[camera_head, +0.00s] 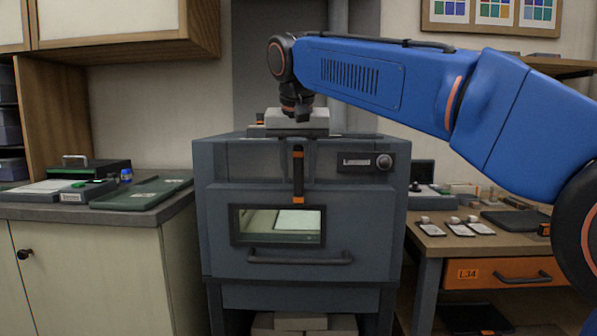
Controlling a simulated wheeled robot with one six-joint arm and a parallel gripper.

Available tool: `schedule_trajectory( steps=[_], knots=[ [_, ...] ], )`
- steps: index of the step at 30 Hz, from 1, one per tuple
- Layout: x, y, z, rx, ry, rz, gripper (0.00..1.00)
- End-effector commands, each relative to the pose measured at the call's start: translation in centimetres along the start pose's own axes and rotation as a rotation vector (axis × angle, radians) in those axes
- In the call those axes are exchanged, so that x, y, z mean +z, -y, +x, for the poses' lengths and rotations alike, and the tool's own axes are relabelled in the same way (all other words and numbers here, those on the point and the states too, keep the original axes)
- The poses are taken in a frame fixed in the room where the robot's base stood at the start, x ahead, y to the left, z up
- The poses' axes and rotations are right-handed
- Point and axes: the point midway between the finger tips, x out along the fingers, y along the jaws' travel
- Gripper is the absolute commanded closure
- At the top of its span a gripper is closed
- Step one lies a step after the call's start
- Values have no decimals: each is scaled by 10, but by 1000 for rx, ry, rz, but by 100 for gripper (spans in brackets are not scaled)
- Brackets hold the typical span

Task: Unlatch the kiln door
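The grey-blue kiln (222,170) stands in the centre, its door (222,262) closed, with a window and a dark bar handle (300,258) low down. The latch (298,173) is an upright black bar with orange bands, high on the kiln's front. My gripper (298,168) comes down from my blue arm, its pale body at the kiln's top front edge. Its dark fingers seem to hang on either side of the latch, apart, with gaps to the bar. They blend with the kiln's front, so contact is hard to judge.
A panel with a knob (384,162) is right of the latch. The right workbench (430,240) holds small pale pieces and a dark tray. My arm spans the upper right.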

Motion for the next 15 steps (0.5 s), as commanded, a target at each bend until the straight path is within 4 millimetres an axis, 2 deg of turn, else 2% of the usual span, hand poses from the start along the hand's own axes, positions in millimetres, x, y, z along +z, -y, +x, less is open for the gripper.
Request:
schedule_trajectory(
  steps=[3,5,8,15],
  knots=[
    [0,0,0,0,0,0,62],
    [0,0,0,0,0,0,74],
    [0,0,0,0,0,0,98],
    [0,0,0,-4,0,2,100]
  ],
)
